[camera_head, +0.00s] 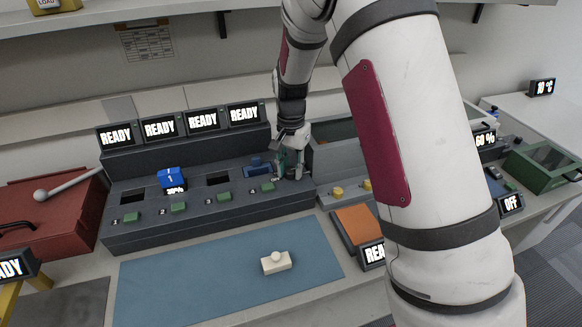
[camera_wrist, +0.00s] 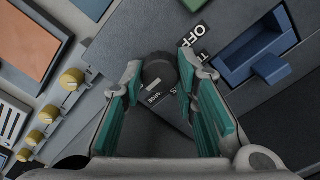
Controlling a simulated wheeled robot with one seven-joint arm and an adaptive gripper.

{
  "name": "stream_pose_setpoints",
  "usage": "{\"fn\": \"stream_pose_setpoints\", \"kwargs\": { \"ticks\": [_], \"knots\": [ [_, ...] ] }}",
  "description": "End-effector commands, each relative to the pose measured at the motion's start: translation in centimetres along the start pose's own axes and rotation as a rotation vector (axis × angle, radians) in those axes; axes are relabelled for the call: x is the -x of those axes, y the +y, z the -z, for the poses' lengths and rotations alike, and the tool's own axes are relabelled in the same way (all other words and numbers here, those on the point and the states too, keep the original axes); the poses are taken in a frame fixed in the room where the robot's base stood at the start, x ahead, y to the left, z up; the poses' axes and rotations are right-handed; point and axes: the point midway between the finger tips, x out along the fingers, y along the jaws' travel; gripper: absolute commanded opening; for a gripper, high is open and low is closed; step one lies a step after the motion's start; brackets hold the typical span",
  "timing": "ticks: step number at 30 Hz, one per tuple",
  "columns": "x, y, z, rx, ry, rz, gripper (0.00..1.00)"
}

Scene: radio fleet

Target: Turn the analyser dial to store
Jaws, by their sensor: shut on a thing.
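The dark round dial (camera_wrist: 159,70) sits at the right end of the dark grey console (camera_head: 215,225). In the wrist view my gripper (camera_wrist: 160,75) has its two teal-padded fingers on either side of the dial, shut on it. A white OFF label (camera_wrist: 203,40) lies up and right of the dial, with another partly hidden label below it. Smaller lettering shows beneath the dial, too cut off to read surely. In the head view my gripper (camera_head: 291,165) reaches down at the console's right end and hides most of the dial.
Four READY displays (camera_head: 204,121) stand along the console's back, above slots and green buttons. A blue block (camera_head: 171,178) stands in one slot; a blue piece (camera_wrist: 270,67) sits near the dial. Yellow knobs (camera_wrist: 72,79) are to its right in the head view. A white piece (camera_head: 277,262) lies on the blue mat (camera_head: 180,285).

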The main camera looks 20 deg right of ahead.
Motion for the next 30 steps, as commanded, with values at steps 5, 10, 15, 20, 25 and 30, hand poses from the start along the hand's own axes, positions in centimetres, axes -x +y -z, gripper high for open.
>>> {"fn": "stream_pose_setpoints", "kwargs": {
  "ticks": [5, 10, 15, 20, 25, 30],
  "knots": [
    [0.1, -0.1, 0.0, -0.002, 0.001, 0.002, 0.0],
    [0.1, -0.1, 0.0, -0.002, 0.001, 0.002, 0.36],
    [0.0, -0.1, 0.0, -0.001, 0.0, 0.002, 0.48],
    [0.0, -0.1, 0.0, -0.001, 0.0, 0.001, 0.48],
    [1.1, -0.1, 0.0, 0.0, 0.001, 0.003, 0.48],
    [4.1, -0.2, 0.1, 0.0, 0.004, 0.005, 0.48]
  ]
}}
